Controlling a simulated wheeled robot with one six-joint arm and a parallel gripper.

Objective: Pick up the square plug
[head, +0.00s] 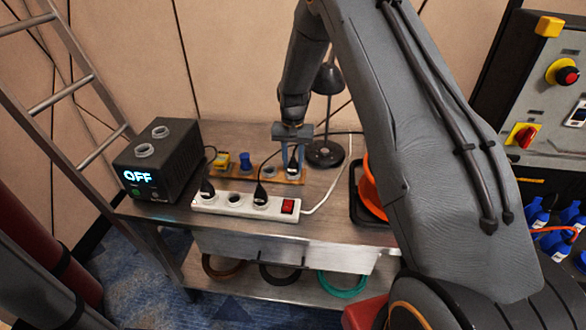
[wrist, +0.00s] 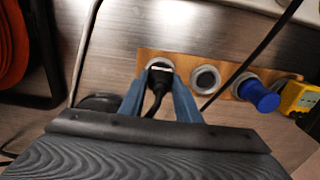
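My gripper (head: 293,168) reaches down over the right end of a wooden socket board (head: 260,178). Its two blue fingers stand on either side of a black plug (wrist: 159,76), which has a dark cable. The wrist view shows a small gap beside the plug, at a round grey-rimmed socket (wrist: 151,63). I cannot tell if the plug is seated in it. A boxy yellow plug (head: 222,161) and a round blue plug (head: 245,162) sit at the board's other end, apart from my gripper. They also show in the wrist view, the yellow (wrist: 298,98) and the blue (wrist: 259,95).
An empty socket (wrist: 205,78) lies beside the black plug. A white power strip (head: 233,202) with black plugs and a red switch lies in front. A box reading OFF (head: 160,160) stands left, a dark lamp (head: 326,150) behind, an orange reel (head: 371,190) right. Cables cross nearby.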

